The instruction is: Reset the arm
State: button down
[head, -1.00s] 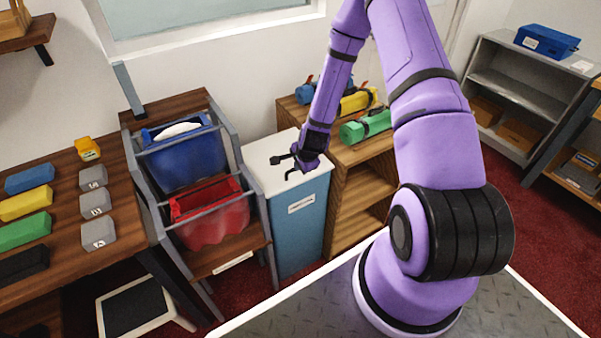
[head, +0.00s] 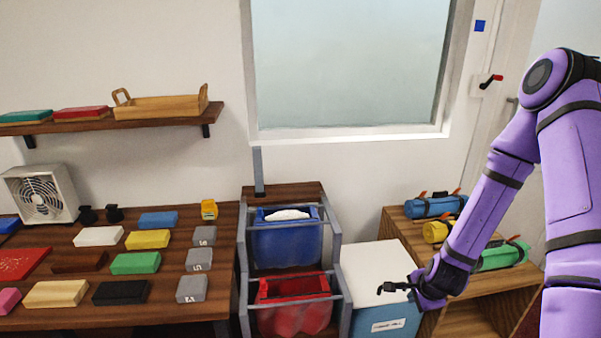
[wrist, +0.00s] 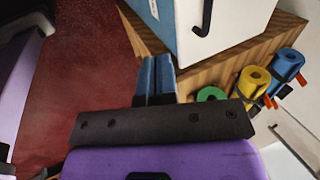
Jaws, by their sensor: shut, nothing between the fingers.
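My arm is purple with black bands and stands at the right in the head view. The wrist view also shows the cabinet's side (wrist: 160,22) beyond the fingertips.
A rack holds a blue bin (head: 287,243) and a red bin (head: 295,305). Coloured swatch blocks lie on the wooden counter (head: 215,220) at left. Blue, yellow and green rolls (head: 500,256) lie on a low wooden shelf at right. Red carpet (wrist: 85,90) shows in the wrist view.

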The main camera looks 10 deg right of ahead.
jog(key=a+r+n, duration=0.2)
jog(key=r+n, duration=0.3)
jog(key=r, duration=0.8)
jog(key=a+r+n, duration=0.2)
jog(key=r+n, duration=0.3)
jog(key=r, duration=0.9)
jog(key=s+a+r+n, duration=0.2)
jog(key=s+r+n, duration=0.2)
jog(key=s+r, duration=0.5)
jog(key=s+a+r+n, duration=0.2)
jog(key=s+r+n, duration=0.1)
jog(key=s+r, duration=0.6)
jog(key=shift+s+n, duration=0.4)
jog(key=shift+s, duration=0.75)
